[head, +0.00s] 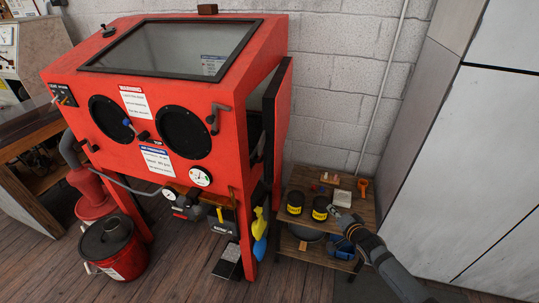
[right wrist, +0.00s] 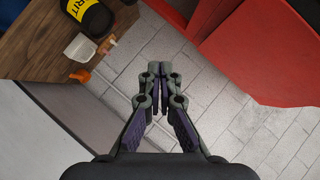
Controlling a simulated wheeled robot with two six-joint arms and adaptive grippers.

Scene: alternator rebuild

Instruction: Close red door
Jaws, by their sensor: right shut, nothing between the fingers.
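The red door (head: 283,115) is on the right side of the red cabinet (head: 190,100). It stands ajar, swung out from the cabinet side, with a dark gap between them. My right gripper (head: 335,211) is over the small wooden shelf, to the right of and apart from the door. Its fingers are shut and empty, as the right wrist view (right wrist: 160,72) also shows. In that view a large red panel (right wrist: 268,52) fills the upper right, apart from the fingertips; I cannot tell for certain whether it is the door. My left gripper is not in view.
The wooden shelf (head: 300,178) holds two black-and-yellow jars (head: 295,203), a white dish (head: 342,198) and an orange item (head: 363,187). A blue item (head: 340,245) is on its lower level. A grey wall is behind, and pale panels (head: 490,150) stand at right.

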